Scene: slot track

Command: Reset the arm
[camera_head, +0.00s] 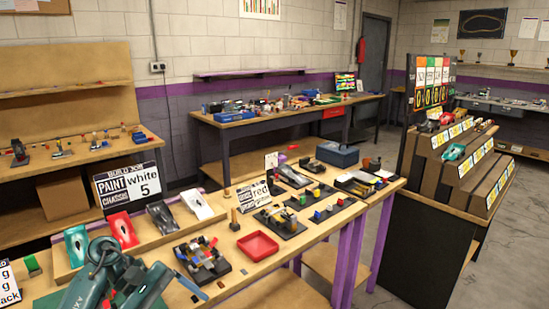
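Part of a teal arm of mine (115,275) shows at the lower left, in front of the near workbench. Its rounded joints and links cover part of the bench top. I cannot make out any gripper fingers on it. No second arm shows. Nothing is seen held.
The near bench (225,275) carries a tray of car bodies (123,229), a black chassis fixture (202,258), a red tray (257,245) and sign cards (129,188). A stepped display (455,160) stands at right.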

